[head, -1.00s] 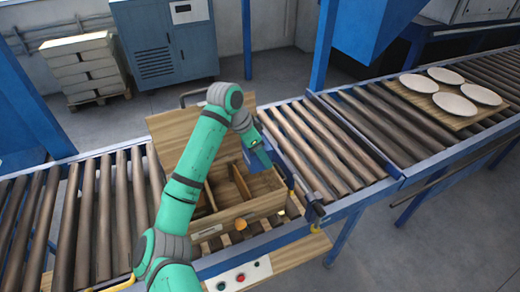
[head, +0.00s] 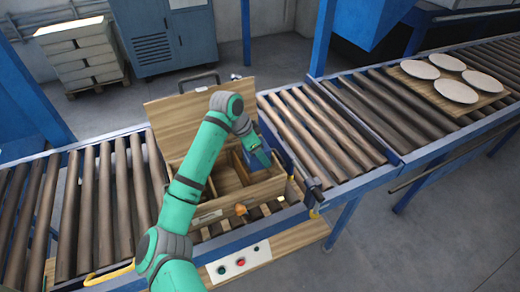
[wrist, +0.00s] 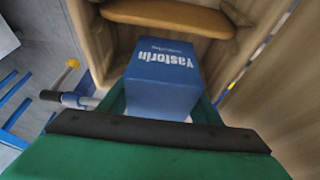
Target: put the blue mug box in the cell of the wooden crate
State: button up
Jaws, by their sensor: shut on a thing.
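The blue mug box (wrist: 165,75), with white "Yastorin" lettering, is in my gripper (wrist: 160,112) in the wrist view. Wooden walls stand around it, and a rounded brown wooden part lies beyond it. The wooden crate (head: 245,201) stands on the rollers in the head view, its lid raised at the back and its inside split into cells. My gripper (head: 262,162) is over the crate's right-hand part, shut on the box. I cannot tell whether the box touches the cell floor.
The roller conveyor (head: 335,130) runs on both sides of the crate. A board with several white plates (head: 455,90) lies far right. A button panel (head: 238,262) is in front of the crate. A blue guide with a rod (head: 305,172) stands close by its right side.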

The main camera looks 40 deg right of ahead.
jog(key=shift+f, duration=4.15)
jog(key=o, duration=1.4)
jog(key=v, duration=1.1)
jog(key=shift+f, duration=0.1)
